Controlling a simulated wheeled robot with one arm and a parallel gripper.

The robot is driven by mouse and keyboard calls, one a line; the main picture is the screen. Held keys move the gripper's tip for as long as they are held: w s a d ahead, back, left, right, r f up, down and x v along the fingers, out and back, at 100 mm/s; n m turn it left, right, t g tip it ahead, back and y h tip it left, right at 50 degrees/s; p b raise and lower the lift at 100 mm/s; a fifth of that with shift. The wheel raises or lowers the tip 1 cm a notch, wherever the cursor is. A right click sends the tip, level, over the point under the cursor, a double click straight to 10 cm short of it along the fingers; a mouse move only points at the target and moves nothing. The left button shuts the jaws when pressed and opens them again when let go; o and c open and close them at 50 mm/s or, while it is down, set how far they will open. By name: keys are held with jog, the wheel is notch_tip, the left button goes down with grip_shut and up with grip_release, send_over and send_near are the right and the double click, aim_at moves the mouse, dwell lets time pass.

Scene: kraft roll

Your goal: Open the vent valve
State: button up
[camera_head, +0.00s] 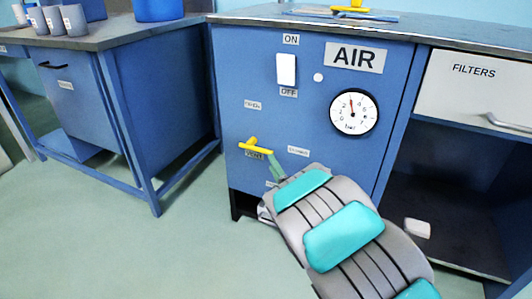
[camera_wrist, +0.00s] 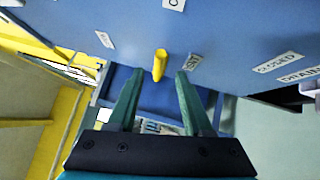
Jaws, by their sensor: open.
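The vent valve has a yellow handle (camera_head: 256,148) on the front of the blue AIR cabinet, lying nearly level across the panel. In the wrist view, the yellow handle (camera_wrist: 159,65) appears end-on between the tips of my open gripper (camera_wrist: 157,73), with space on both sides. I cannot tell whether the tips reach past it. A CLOSED label (camera_wrist: 278,62) is to the right.
The panel also holds a white ON/OFF switch (camera_head: 286,69) and a round pressure gauge (camera_head: 354,112). A FILTERS drawer (camera_head: 474,90) is at right, above an open bay. A second blue bench (camera_head: 160,110) stands at left. The floor in front is clear.

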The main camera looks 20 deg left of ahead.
aim_at(266, 152)
jog(key=shift+x, duration=3.75)
jog(key=shift+d, duration=0.1)
jog(key=shift+c, duration=0.2)
grip_shut()
